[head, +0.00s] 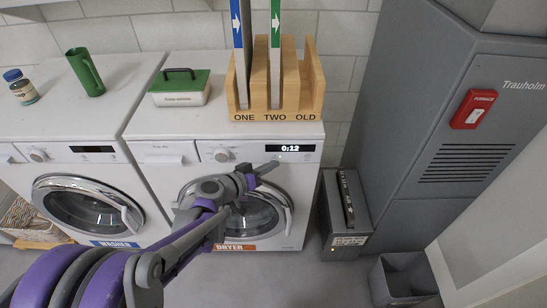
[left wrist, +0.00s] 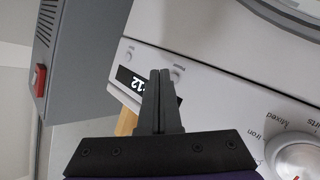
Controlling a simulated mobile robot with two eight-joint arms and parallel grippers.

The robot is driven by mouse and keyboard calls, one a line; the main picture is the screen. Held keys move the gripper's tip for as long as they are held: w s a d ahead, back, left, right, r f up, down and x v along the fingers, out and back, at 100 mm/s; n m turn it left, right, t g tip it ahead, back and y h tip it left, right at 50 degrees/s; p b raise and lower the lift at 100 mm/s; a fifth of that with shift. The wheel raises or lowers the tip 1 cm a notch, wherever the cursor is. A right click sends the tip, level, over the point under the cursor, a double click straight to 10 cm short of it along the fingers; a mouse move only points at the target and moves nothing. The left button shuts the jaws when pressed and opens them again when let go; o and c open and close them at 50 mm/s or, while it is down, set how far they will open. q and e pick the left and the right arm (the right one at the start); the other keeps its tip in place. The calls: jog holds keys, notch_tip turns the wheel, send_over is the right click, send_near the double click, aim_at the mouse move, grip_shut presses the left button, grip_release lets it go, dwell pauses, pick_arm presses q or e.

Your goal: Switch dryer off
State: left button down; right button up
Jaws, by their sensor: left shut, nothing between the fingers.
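The dryer (head: 185,121) is the white machine on the right, with an orange DRYER label (head: 235,248) and a round glass door. Its display (head: 290,148) is lit and reads 0:12. Its program knob (head: 222,155) is left of the display; the knob also shows in the left wrist view (left wrist: 296,160). My left gripper (head: 268,168) is shut and empty, in front of the panel just below the display. In the left wrist view its fingers (left wrist: 160,76) partly cover the display (left wrist: 131,82). Two small round buttons (left wrist: 178,74) show near the fingertips; contact cannot be told. My right gripper is out of view.
The washer (head: 100,140) stands left of the dryer. A wooden holder (head: 300,113), a green-lidded box (head: 181,88), a green jug (head: 85,72) and a jar (head: 20,88) stand on top. A grey furnace (head: 445,120) with a red switch (head: 473,108) and a bin (head: 405,278) are at right.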

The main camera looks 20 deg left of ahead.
pick_arm(q)
jog(key=shift+w, duration=0.1)
dwell(0.6)
jog(key=shift+w+a, duration=0.15)
jog(key=shift+w, duration=0.2)
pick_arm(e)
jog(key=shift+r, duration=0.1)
pick_arm(q)
jog(key=shift+w, duration=0.15)
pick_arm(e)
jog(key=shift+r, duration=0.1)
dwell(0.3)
pick_arm(q)
jog(key=shift+s, duration=0.6)
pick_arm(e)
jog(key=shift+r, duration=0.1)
pick_arm(q)
jog(key=shift+s, duration=0.1)
jog(key=shift+s+d+p, duration=0.2)
jog(key=shift+s+d, duration=0.1)
jog(key=shift+s, duration=0.65)
jog(key=shift+s+d+p, duration=0.25)
jog(key=shift+s+d, duration=0.1)
jog(key=shift+s, duration=0.55)
jog(key=shift+s+d+p, duration=0.2)
jog(key=shift+s+d, duration=0.1)
jog(key=shift+s, duration=0.65)
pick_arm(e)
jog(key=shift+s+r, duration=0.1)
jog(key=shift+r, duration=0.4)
